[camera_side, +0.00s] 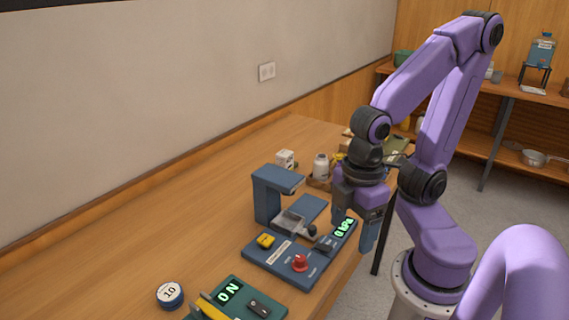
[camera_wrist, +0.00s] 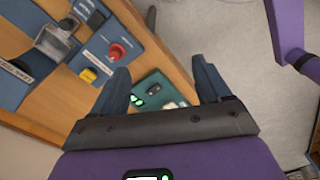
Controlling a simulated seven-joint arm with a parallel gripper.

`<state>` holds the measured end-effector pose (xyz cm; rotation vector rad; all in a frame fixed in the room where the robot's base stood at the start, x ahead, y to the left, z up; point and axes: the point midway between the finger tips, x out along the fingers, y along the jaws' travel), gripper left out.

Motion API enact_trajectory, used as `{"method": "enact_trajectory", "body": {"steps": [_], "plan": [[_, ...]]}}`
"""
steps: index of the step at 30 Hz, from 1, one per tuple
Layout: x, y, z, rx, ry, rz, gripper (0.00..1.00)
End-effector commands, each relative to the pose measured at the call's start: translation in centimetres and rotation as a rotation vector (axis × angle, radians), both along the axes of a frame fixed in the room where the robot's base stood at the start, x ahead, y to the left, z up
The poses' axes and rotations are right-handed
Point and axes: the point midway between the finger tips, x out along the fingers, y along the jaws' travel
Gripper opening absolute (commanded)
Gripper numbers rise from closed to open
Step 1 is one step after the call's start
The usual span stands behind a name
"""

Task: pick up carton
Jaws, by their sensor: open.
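A small white carton (camera_side: 286,159) stands on the wooden table near the wall in the side view, behind the blue press-like device. It does not show in the wrist view. My gripper (camera_side: 355,225) hangs near the table's right edge, to the right of and nearer the camera than the carton. In the wrist view its two fingers (camera_wrist: 161,70) are spread wide with nothing between them. My gripper is clear of the carton.
The blue device (camera_side: 266,192) with a red knob (camera_side: 300,263) stands close to my gripper. A white bottle (camera_side: 321,166) stands right of the carton. A green control box (camera_side: 240,296) and a round "10" weight (camera_side: 170,295) are in front. The table's left side is clear.

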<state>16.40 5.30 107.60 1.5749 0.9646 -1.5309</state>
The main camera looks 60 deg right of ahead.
Motion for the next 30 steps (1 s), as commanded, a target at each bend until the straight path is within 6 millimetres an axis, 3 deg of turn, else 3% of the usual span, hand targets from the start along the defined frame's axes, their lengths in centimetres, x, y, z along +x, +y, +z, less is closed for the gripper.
{"method": "enact_trajectory", "body": {"steps": [8, 14, 20, 26, 30], "plan": [[0.1, 0.1, 4.9, 0.008, -0.004, 0.001, 0.77], [4.5, 0.3, 5.0, -0.093, -0.060, 0.035, 0.77], [10.2, 0.1, 5.3, -0.219, -0.114, 0.081, 0.77], [17.9, -1.5, 5.6, -0.412, -0.146, 0.147, 0.77], [23.3, -3.6, 5.7, -0.561, -0.135, 0.197, 0.77]]}}
